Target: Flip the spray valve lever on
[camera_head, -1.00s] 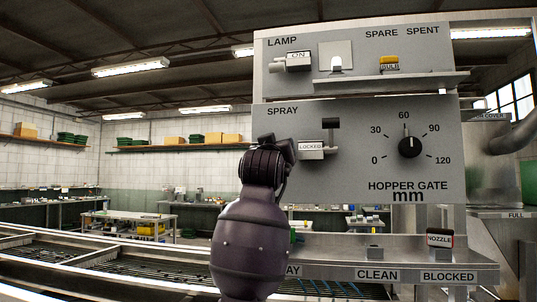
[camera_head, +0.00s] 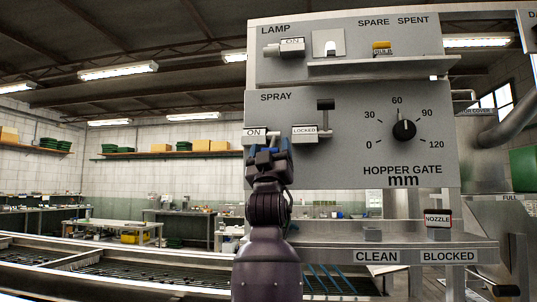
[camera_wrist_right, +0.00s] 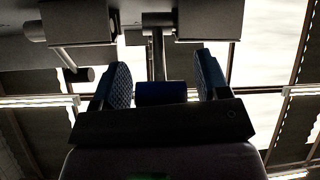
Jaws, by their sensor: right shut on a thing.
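The spray valve's lever hangs below the white ON plate (camera_head: 255,133) on the SPRAY panel. Its dark blue handle (camera_wrist_right: 160,92) shows at the end of a thin shaft in the right wrist view. My right gripper (camera_head: 268,154) is under the ON plate in the head view, with its blue-padded fingers on either side of the handle, shut on it. It also shows in the wrist view (camera_wrist_right: 164,88). In the head view the gripper hides most of the lever. My left gripper is not in view.
Close to the right is a second valve with a LOCKED plate (camera_head: 305,132) and a black-handled lever (camera_head: 326,104) pointing up. The hopper gate knob (camera_head: 404,130) is farther right. Below are a shelf (camera_head: 400,243) and a NOZZLE box (camera_head: 437,220).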

